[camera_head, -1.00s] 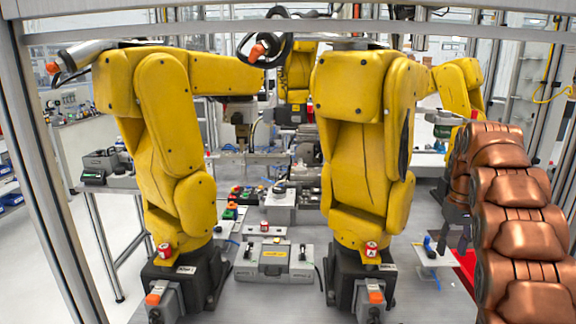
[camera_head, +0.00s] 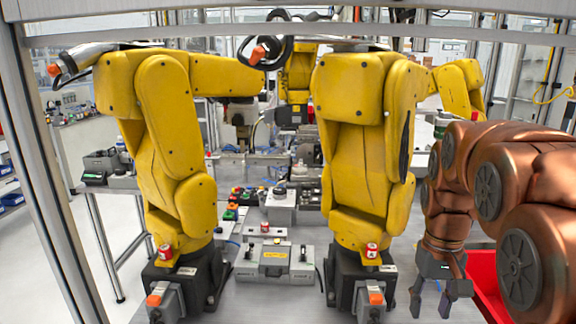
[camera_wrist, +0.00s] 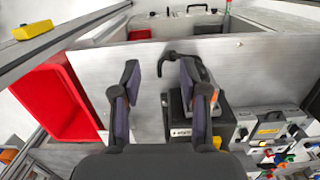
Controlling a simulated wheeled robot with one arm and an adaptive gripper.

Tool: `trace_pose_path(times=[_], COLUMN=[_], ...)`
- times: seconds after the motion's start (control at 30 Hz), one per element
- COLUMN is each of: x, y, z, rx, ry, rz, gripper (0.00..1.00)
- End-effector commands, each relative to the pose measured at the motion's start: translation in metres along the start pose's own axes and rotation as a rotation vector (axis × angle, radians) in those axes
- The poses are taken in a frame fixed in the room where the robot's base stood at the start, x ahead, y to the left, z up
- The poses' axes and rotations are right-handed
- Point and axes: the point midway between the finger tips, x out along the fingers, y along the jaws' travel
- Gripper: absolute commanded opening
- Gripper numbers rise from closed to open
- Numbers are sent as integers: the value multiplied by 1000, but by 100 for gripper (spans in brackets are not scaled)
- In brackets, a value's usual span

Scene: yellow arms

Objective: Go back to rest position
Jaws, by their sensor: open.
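My gripper (camera_head: 432,309) hangs at the lower right of the head view, fingers pointing down, at the end of my copper-coloured arm. Its two dark fingers are apart, and nothing shows between them. In the wrist view my gripper (camera_wrist: 158,82) is also spread, over a grey metal table surface (camera_wrist: 235,65). A red bin (camera_head: 484,270) is just right of my gripper in the head view, partly hidden by my arm. The red bin (camera_wrist: 60,105) lies left of the fingers in the wrist view.
Two large yellow robot arms (camera_head: 180,130) (camera_head: 355,150) stand on dark bases left of my arm. A grey case (camera_head: 275,262) sits between them. In the wrist view, a dark block (camera_wrist: 182,120) with a bent black hook is close to the right finger.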

Motion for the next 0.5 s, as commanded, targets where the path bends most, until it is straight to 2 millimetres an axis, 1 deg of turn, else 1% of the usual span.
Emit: trace_pose_path(times=[0.03,0.3,0.5], x=[3,28,55], y=[-7,-32,-46], z=[16,88,144], rx=[-6,-29,-58], ry=[-5,-24,-43], rz=[-2,-7,-7], gripper=[44,44,44])
